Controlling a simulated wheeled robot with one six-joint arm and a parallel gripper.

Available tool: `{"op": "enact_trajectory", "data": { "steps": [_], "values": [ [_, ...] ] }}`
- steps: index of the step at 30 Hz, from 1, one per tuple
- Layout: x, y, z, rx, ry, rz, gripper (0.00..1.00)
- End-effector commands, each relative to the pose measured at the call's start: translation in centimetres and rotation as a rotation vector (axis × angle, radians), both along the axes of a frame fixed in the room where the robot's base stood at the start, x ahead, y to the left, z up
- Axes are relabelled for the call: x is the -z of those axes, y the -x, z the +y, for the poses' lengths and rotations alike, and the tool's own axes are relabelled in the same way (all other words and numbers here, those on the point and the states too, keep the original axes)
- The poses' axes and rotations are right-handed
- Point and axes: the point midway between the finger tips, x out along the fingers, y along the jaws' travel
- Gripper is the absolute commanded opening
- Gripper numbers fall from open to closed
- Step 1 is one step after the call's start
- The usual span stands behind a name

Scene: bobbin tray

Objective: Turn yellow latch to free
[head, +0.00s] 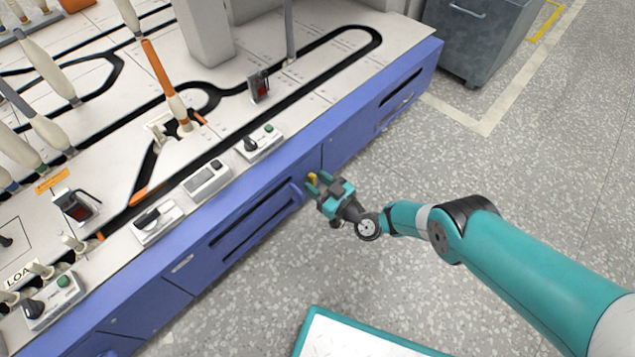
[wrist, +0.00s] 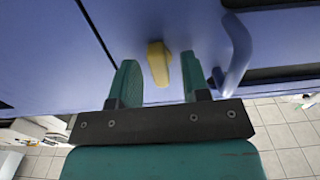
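The yellow latch (wrist: 158,62) is a small tapered block on the blue cabinet front. In the wrist view it stands nearly upright, slightly tilted, between the two teal fingers. My gripper (wrist: 158,80) is open, with a finger on each side of the latch and a visible gap on both sides. In the head view the latch (head: 312,179) shows beside the fingertips of my gripper (head: 319,184) at the cabinet's front face. The latch's base is only partly visible.
A blue curved handle (wrist: 238,52) sits just right of the fingers in the wrist view. A panel seam runs to their left. The machine's white top (head: 325,85) carries bobbins, tracks and control boxes. A grey bin (head: 478,40) stands at the back right.

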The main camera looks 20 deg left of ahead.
Motion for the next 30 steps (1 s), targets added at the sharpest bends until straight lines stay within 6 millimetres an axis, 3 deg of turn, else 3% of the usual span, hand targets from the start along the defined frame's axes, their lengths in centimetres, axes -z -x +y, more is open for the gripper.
{"op": "enact_trajectory", "data": {
  "steps": [8,13,30],
  "values": [
    [0.0,0.0,-0.1,0.001,-0.001,0.002,0.43],
    [-0.3,0.6,-1.7,0.002,0.002,0.006,0.43],
    [-0.3,5.7,-14.0,0.005,0.000,0.003,0.43]
  ]
}}
